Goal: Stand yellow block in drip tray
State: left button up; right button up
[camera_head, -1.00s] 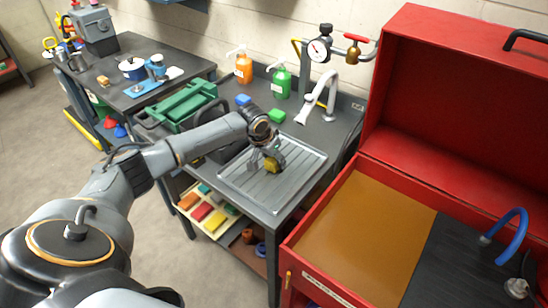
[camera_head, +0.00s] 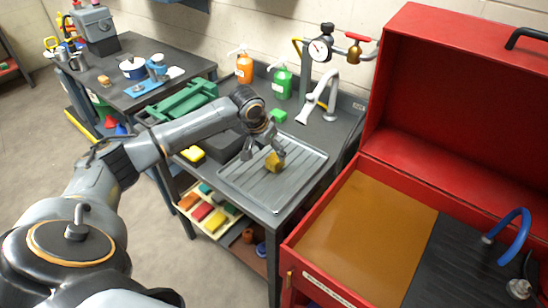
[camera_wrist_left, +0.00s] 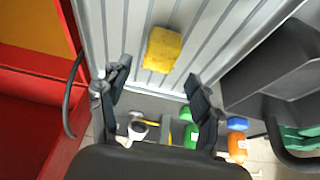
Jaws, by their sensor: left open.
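A yellow block (camera_head: 274,162) is in the ribbed grey drip tray (camera_head: 240,190), towards its far side. It looks slightly tilted in the head view; I cannot tell which face it rests on. In the left wrist view the yellow block (camera_wrist_left: 162,50) lies over the tray's ribs (camera_wrist_left: 120,25), beyond the fingertips. My left gripper (camera_head: 263,150) is open, just above and beside the block; its spread fingers also show in the wrist view (camera_wrist_left: 157,77), with nothing between them. My right gripper is not in view.
A tap (camera_head: 322,95), a green block (camera_head: 278,116) and two bottles (camera_head: 282,80) stand behind. An open red cabinet (camera_head: 290,250) is at the right.

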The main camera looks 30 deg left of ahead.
pick_arm(q)
jog(key=v, duration=0.6)
jog(key=shift+r, duration=0.25)
jog(key=shift+s+f, duration=0.1)
